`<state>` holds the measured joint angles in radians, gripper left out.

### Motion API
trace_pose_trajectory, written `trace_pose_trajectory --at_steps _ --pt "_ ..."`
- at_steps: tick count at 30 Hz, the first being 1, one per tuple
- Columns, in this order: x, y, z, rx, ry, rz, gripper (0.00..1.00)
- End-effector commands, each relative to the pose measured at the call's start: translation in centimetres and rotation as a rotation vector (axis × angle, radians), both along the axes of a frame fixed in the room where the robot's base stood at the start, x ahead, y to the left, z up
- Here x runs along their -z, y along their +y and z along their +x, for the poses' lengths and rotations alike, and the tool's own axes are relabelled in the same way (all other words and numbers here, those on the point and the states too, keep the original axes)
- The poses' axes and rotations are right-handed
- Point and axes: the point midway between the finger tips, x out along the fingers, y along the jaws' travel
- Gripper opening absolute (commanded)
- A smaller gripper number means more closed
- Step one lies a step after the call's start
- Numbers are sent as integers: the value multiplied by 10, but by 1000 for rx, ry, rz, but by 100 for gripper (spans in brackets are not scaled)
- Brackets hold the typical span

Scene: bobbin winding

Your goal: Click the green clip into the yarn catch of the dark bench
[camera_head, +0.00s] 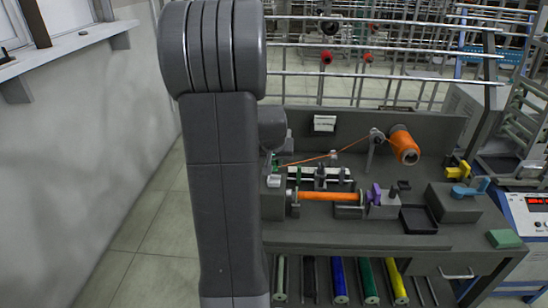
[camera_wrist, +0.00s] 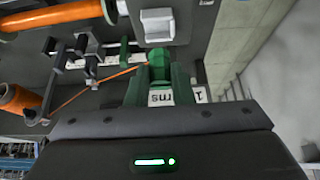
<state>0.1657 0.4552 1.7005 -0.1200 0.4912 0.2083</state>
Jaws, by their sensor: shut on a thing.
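The dark bench (camera_head: 350,234) fills the right half of the head view. In the wrist view my gripper (camera_wrist: 158,80) is shut on the green clip (camera_wrist: 158,58), which sits between its two green fingers over the bench top. An orange yarn (camera_wrist: 98,84) runs from an orange spool (camera_wrist: 18,98) to the clip; the yarn also shows in the head view (camera_head: 345,149). A pale block (camera_wrist: 156,25) lies just beyond the clip. My arm hides most of my gripper in the head view. I cannot tell which part is the yarn catch, nor whether the clip touches it.
A small green post (camera_wrist: 125,47) stands left of the clip in the wrist view. An orange winding rod (camera_head: 330,196), a purple part (camera_head: 376,193), a black tray (camera_head: 418,220) and a grey box (camera_head: 454,203) occupy the bench. Clear floor (camera_head: 150,240) lies left of the bench.

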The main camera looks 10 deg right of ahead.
Motion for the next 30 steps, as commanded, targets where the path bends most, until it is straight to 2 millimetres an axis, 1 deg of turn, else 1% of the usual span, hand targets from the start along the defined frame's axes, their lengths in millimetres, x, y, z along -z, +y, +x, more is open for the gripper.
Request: trace_pose_trajectory --at_steps 1,2,3,4,10,30 --pt "13 0 0 0 2 1 2" --pt "17 0 0 0 2 1 2" --pt "12 0 0 0 1 0 2" --pt "10 0 0 0 1 0 2" --pt "11 0 0 0 1 0 2" --pt "31 0 -1 1 1 1 2"
